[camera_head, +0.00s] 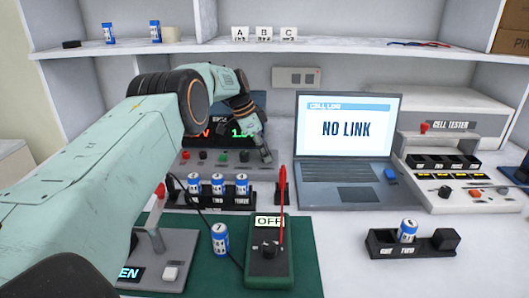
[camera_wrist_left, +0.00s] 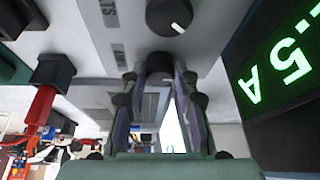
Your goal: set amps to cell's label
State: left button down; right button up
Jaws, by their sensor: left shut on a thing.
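My left gripper (camera_head: 264,157) reaches down at the front of the power supply (camera_head: 225,157). In the left wrist view, its fingers (camera_wrist_left: 160,80) are shut around a dark knob (camera_wrist_left: 158,62) on the supply's panel. A second dark knob (camera_wrist_left: 170,17) with a white pointer line sits beyond it. The supply's green display (camera_wrist_left: 275,75) reads as ending in .5 A in that view. The arm hides part of the supply. A blue and white cell (camera_head: 220,239) stands on the green mat. Another cell (camera_head: 407,231) is in a black holder. Cell labels are too small to read. My right gripper is not in view.
Several cells stand in a black rack (camera_head: 218,203) before the supply. A meter marked OFF (camera_head: 268,262) with a red probe is on the mat (camera_head: 305,235). A laptop (camera_head: 345,130) shows NO LINK. The cell tester (camera_head: 450,150) stands right. A red plug (camera_wrist_left: 40,105) is near the fingers.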

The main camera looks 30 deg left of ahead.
pick_arm(q)
jog(key=shift+d+f+m, duration=0.1)
jog(key=shift+f+m, duration=0.05)
jog(key=shift+m, duration=0.15)
dwell(0.4)
jog(key=c, duration=1)
grip_release()
jog(key=v, duration=1.2)
jog(key=shift+w, duration=0.15)
